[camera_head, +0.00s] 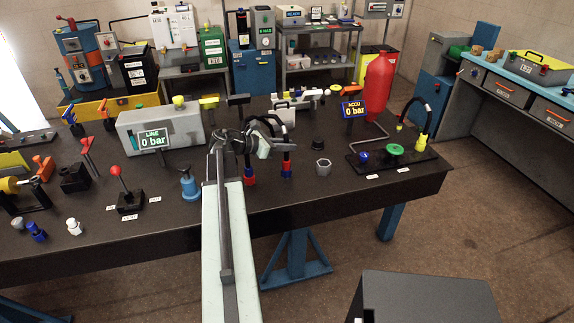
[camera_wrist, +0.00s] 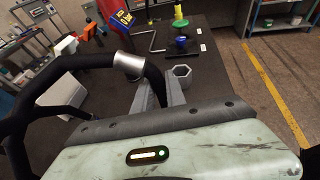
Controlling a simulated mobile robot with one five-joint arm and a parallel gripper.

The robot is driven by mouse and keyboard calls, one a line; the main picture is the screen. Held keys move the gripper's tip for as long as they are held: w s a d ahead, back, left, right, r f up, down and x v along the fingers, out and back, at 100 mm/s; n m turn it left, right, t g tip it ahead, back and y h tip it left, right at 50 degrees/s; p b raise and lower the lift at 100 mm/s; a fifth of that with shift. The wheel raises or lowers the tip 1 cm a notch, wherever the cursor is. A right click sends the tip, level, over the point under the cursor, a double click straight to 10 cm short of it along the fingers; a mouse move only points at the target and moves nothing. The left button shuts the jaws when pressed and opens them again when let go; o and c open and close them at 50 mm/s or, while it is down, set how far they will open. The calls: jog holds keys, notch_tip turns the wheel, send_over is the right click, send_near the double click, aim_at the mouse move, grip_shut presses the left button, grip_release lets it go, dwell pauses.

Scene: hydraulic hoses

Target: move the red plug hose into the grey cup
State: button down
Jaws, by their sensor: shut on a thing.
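My gripper (camera_head: 262,150) is over the bench and shut on a black hose (camera_wrist: 95,62). In the wrist view the hose passes between my two grey fingers (camera_wrist: 155,92), just past a silver collar (camera_wrist: 130,64); its lower end is hidden there. I cannot tell which belongs to the held hose. The grey hexagonal cup (camera_head: 322,167) stands open and looks empty, right of my gripper; it also shows in the wrist view (camera_wrist: 182,73).
A black round fitting (camera_head: 317,144) is behind the cup. A plate with a green knob (camera_head: 395,150) and a gauge reading 0 bar (camera_head: 353,109) are to the right. Bench between cup and plate is mostly clear.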

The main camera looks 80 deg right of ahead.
jog(key=shift+r, duration=0.1)
notch_tip(320, 180, up, 4)
jog(key=p, duration=0.4)
jog(key=w+a+p, duration=0.1)
jog(key=w+a, duration=0.9)
jog(key=a, duration=0.2)
jog(key=shift+w+r, duration=0.25)
jog(key=shift+r, duration=0.15)
notch_tip(320, 180, up, 2)
jog(key=shift+p, duration=1)
jog(key=shift+s, duration=0.1)
